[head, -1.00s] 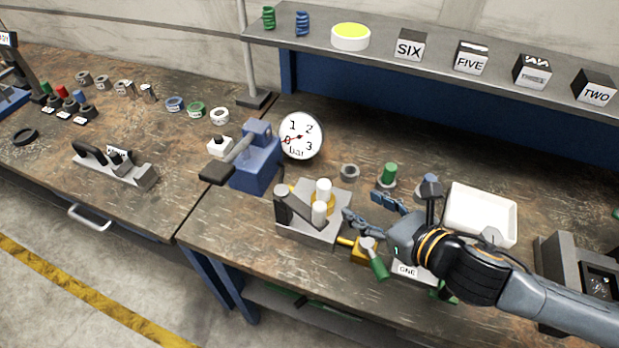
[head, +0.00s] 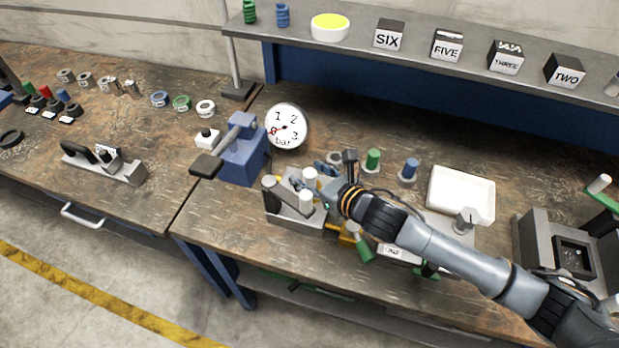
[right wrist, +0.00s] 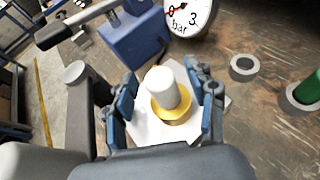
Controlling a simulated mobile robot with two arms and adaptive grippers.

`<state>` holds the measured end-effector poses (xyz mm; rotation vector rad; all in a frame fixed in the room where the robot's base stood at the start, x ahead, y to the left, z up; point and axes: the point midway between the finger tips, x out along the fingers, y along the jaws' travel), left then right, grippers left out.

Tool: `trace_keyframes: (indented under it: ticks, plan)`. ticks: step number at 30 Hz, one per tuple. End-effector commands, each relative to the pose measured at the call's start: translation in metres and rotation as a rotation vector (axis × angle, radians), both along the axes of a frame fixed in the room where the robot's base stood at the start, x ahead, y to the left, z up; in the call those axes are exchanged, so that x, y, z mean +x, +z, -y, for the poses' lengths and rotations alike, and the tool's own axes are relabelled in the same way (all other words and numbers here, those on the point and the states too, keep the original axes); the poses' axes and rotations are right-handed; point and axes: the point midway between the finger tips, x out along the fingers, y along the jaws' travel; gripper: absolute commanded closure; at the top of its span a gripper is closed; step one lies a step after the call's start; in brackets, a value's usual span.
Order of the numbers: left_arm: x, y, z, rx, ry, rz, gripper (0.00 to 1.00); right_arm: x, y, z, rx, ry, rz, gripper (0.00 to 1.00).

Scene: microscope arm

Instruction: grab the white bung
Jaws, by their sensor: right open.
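The white bung (right wrist: 162,87) stands upright in a yellow ring (right wrist: 173,113) on a pale plate in the right wrist view. My right gripper (right wrist: 166,95) is open, with one finger on each side of the bung and a visible gap at each side. In the head view this gripper (head: 318,179) is over the fixture and partly hides it. My left gripper is out of view.
Green (head: 373,160) and blue (head: 410,169) bungs and a white tray (head: 460,194) are to the right.

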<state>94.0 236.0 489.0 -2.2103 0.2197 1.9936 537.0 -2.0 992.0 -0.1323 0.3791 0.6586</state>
Motion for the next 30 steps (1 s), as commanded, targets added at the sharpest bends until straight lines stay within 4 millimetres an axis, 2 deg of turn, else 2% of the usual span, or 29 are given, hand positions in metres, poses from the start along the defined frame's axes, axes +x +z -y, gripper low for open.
trace_keyframes:
  ticks: [8, 11, 15, 17, 26, 30]
  plan:
    - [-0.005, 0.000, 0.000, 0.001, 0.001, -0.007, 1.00, 0.003, -0.002, -0.003, 0.000, 0.001, 0.000, 0.44]
    - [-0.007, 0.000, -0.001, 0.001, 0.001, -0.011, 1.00, 0.003, -0.002, -0.003, 0.000, 0.000, 0.000, 0.60]
    - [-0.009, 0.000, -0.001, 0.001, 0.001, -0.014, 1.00, 0.003, -0.002, -0.003, 0.000, 0.000, 0.000, 0.89]
    - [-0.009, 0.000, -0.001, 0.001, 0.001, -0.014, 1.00, 0.003, -0.002, -0.002, 0.000, 0.000, 0.000, 1.00]
    - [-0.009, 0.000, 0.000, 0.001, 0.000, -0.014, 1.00, 0.004, 0.001, -0.003, 0.001, 0.001, 0.003, 1.00]
    - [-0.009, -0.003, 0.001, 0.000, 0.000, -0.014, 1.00, 0.005, 0.019, -0.002, 0.000, 0.002, 0.009, 1.00]
